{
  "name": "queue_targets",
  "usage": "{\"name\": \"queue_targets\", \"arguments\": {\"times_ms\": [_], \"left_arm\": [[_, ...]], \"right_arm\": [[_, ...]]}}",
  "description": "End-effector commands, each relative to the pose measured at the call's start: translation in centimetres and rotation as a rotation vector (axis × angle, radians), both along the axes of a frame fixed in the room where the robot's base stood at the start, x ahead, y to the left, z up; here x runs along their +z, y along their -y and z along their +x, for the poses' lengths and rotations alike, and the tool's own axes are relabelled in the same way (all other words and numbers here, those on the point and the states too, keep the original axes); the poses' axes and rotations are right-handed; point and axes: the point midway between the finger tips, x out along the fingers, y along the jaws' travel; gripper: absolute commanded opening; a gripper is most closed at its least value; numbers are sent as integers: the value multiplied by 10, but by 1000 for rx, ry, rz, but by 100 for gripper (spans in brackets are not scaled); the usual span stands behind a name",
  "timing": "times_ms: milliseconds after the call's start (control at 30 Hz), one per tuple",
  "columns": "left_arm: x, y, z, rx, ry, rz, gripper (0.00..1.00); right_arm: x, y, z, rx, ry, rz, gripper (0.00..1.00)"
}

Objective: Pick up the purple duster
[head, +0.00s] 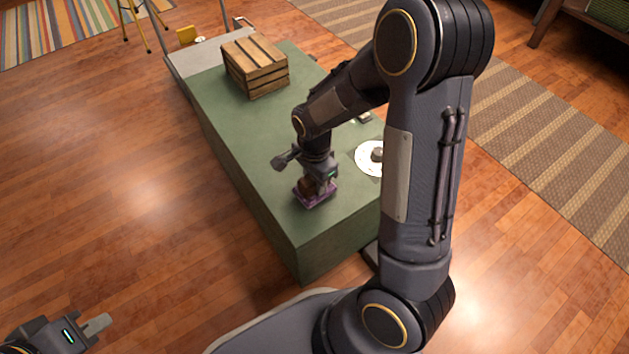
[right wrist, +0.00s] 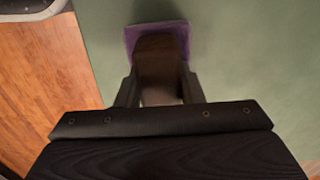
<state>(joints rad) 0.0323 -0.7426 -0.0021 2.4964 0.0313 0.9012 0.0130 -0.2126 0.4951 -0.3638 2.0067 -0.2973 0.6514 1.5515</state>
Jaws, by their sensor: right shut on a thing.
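The purple duster (head: 318,200) is on the green table top (head: 240,150) near its front end. It has a purple pad under a dark brown body. My right gripper (head: 318,184) reaches down over it and is shut on its brown body. In the right wrist view the brown body (right wrist: 160,70) sits between the two fingers, with the purple pad (right wrist: 132,38) showing around its far end. I cannot tell whether the pad touches the table. My left gripper (head: 97,327) is at the lower left, over the floor and away from the table; its finger opening is unclear.
A wooden crate (head: 256,68) stands at the far end of the table. A white plate (head: 367,158) with a small grey thing on it lies right of the duster, partly behind my right arm. The table's left side is clear.

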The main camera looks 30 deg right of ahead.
Motion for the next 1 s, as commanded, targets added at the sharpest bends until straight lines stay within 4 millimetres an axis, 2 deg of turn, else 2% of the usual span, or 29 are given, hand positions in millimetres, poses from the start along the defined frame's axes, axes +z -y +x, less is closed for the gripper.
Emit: {"name": "queue_targets", "arguments": {"times_ms": [33,100,367,500,700,1000], "left_arm": [[8,0,0,0,0,0,0],[14,0,0,0,0,0,0],[48,0,0,0,0,0,0],[60,0,0,0,0,0,0],[71,0,0,0,0,0,0],[75,0,0,0,0,0,0]], "right_arm": [[13,0,1,0,5,1,10],[26,0,2,0,5,1,10],[85,25,46,-3,6,0,10],[97,42,77,-3,1,-2,10],[111,59,108,0,0,-1,10],[117,67,123,1,1,1,10]]}}
